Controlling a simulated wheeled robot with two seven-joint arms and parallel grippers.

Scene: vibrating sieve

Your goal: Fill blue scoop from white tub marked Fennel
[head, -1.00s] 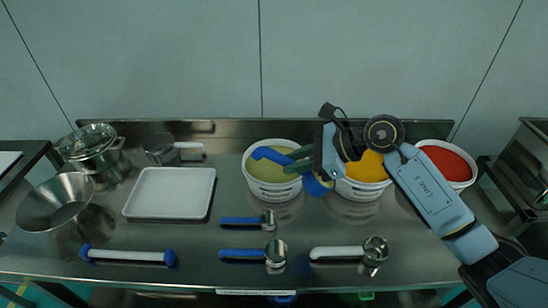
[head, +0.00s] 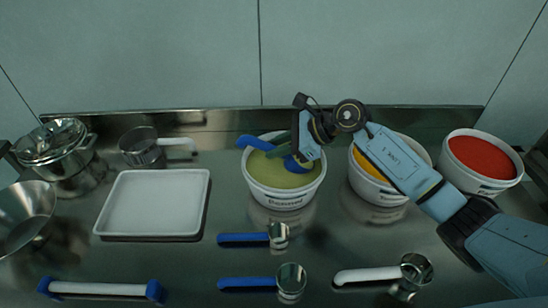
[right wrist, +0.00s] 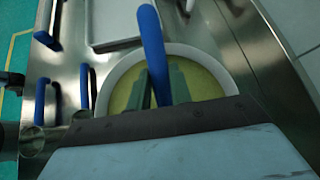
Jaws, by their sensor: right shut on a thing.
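My right gripper (head: 297,146) is shut on a blue scoop (head: 258,142) above the white tub (head: 284,199) of yellow-green powder (head: 275,175). The scoop's handle points left past the fingers, and its blue bowl end is low over the powder's right side. I cannot tell whether it touches the powder or holds any. The tub's dark front label is too blurred to read surely. In the right wrist view, the blue handle (right wrist: 152,50) crosses the fingers, with the tub rim (right wrist: 103,92) beneath; the bowl is hidden. My left gripper is not in view.
White tubs of orange (head: 412,152) and red powder (head: 482,157) stand to the right.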

